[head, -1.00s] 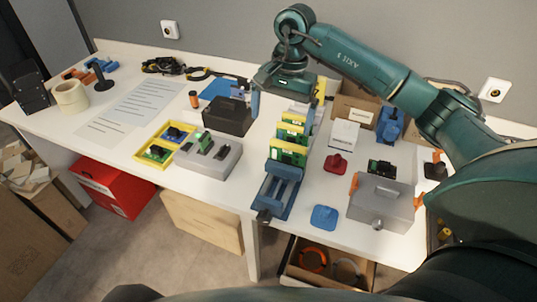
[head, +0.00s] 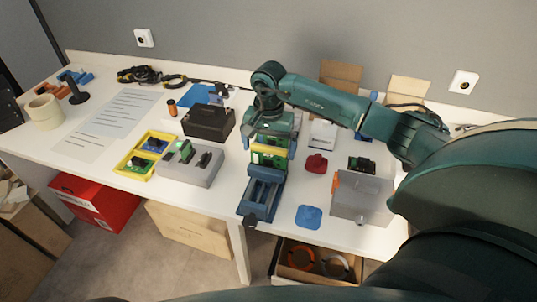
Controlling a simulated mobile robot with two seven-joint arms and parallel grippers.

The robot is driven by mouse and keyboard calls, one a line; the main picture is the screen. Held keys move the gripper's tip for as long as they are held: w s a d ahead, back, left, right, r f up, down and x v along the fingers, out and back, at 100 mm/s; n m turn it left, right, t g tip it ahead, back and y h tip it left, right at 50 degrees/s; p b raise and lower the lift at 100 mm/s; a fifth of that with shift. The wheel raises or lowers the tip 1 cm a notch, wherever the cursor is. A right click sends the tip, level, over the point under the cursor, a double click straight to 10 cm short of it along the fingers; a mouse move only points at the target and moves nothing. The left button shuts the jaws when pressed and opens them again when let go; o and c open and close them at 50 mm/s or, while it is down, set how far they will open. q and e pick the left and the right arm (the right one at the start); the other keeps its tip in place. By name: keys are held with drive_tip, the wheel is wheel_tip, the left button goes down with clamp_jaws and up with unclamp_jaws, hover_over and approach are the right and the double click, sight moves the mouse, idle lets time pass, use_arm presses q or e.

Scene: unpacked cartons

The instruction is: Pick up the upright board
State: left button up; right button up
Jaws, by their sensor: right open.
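A green upright board (head: 270,159) stands in the blue rack (head: 259,198) in the middle of the table in the head view. Other green boards stood behind it in the rack; my gripper now largely hides them. My right gripper (head: 272,146) points down over the rack, with its fingers at the left and right sides of the boards. It is open, and I cannot tell whether the fingers touch a board. My left gripper is not in view.
Left of the rack are a grey box (head: 192,165), a black box (head: 209,121) and a yellow tray (head: 126,170) with boards. To its right are a red piece (head: 316,163), a blue piece (head: 309,216) and a grey fixture (head: 362,197). White cartons stand behind.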

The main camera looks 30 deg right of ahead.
drive_tip(key=shift+f, duration=0.7)
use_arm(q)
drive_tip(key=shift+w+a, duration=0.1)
use_arm(e)
drive_tip(key=shift+c, duration=0.4)
drive_tip(key=c, duration=0.7)
drive_tip(key=shift+r, duration=0.1)
wheel_tip(320, 180, up, 9)
drive_tip(key=shift+b, duration=0.5)
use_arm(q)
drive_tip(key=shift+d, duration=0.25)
use_arm(e)
drive_tip(key=shift+r, duration=0.45)
